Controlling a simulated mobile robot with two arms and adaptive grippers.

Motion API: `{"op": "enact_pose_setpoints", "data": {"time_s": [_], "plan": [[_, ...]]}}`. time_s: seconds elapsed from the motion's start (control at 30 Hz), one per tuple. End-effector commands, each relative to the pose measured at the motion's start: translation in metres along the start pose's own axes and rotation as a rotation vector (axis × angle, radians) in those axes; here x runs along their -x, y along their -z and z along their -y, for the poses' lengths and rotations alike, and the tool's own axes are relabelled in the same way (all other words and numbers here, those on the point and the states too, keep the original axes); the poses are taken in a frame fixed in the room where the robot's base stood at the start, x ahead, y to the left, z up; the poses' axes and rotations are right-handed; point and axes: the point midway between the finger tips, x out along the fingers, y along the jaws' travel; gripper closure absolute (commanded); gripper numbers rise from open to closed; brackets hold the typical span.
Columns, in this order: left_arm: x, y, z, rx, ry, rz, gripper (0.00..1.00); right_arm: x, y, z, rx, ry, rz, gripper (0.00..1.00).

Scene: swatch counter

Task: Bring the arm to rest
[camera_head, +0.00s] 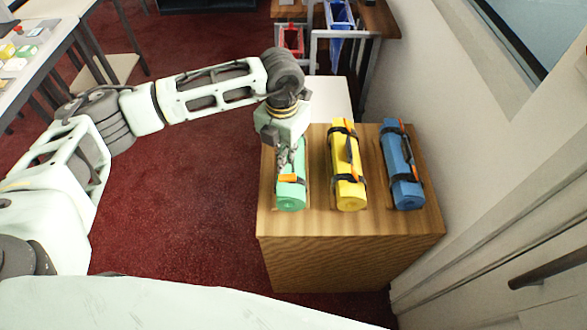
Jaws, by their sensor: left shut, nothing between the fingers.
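My left arm reaches in from the left, and its gripper (286,164) points down over the green roll (291,199). The gripper's fingers are shut with nothing between them. They hide part of the green roll, and I cannot tell whether they touch it. The green roll lies on a wooden counter (350,228), with dark straps and an orange tag. A yellow roll (350,192) and a blue roll (405,190) lie beside it to the right, also strapped. My right gripper is not in view.
A white wall (480,150) stands close to the counter's right side. Behind the counter are a pale surface (330,98) and a rack with red and blue items (340,14). A table with small goods (30,40) stands at upper left. Red carpet (185,190) is open left of the counter.

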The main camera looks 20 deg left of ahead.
Motion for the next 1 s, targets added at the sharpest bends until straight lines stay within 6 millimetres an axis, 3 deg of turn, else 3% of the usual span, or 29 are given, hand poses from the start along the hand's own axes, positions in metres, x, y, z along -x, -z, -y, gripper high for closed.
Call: {"op": "enact_pose_setpoints", "data": {"time_s": [0.2, 0.77, 0.87, 0.97, 1.0], "plan": [[0.018, 0.0, 0.0, 0.0, -0.001, 0.001, 1.0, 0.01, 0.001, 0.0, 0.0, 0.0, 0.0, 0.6], [0.017, 0.0, 0.003, -0.003, 0.007, 0.0, 1.0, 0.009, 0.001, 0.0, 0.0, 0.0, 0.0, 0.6], [0.013, 0.003, 0.024, -0.026, 0.075, 0.005, 1.0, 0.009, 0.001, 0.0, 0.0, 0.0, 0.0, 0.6], [0.009, 0.009, 0.073, -0.066, 0.237, 0.023, 1.0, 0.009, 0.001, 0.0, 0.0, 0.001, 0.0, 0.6], [0.01, 0.012, 0.1, -0.085, 0.33, 0.035, 1.0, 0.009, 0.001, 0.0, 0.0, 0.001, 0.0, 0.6]]}}
